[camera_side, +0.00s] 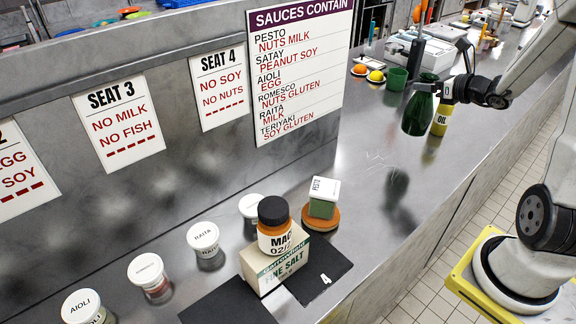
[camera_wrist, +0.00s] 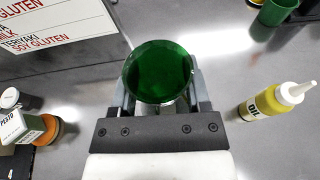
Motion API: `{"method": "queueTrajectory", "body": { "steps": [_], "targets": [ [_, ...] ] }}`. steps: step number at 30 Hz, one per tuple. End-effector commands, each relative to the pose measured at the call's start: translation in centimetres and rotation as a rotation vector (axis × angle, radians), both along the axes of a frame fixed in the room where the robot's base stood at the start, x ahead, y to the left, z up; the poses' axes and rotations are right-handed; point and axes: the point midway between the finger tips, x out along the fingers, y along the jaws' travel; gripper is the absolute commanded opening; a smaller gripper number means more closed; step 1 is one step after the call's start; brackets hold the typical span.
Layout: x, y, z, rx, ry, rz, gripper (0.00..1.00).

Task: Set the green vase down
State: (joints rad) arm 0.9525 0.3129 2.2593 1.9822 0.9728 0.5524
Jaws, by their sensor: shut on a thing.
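The green vase (camera_side: 417,112) is held upright by my gripper (camera_side: 425,87) in the side view. Its dark reflection shows on the steel counter (camera_side: 370,165) below, apart from its base, so it looks to be in the air. In the wrist view my gripper (camera_wrist: 160,95) has its two fingers on either side of the vase (camera_wrist: 158,72). I look down on its round green top there, and its lower part is hidden.
A yellow oil bottle (camera_side: 441,117) stands just behind the vase, right in the wrist view (camera_wrist: 269,102). A green cup (camera_side: 396,78) and a lemon (camera_side: 376,76) are farther back. A salt box (camera_side: 272,262), a pesto jar (camera_side: 322,197) and sauce jars crowd the front. The mid-counter is clear.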

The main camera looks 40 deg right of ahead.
Motion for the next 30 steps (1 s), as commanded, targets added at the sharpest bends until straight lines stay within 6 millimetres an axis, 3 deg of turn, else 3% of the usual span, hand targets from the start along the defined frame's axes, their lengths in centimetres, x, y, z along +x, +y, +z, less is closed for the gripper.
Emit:
{"method": "queueTrajectory", "body": {
  "steps": [12,30],
  "targets": [
    [2.7,-1.6,-3.8,0.002,-0.002,0.000,0.00],
    [3.8,-2.2,-5.5,0.002,-0.001,0.000,0.00]
  ]
}}
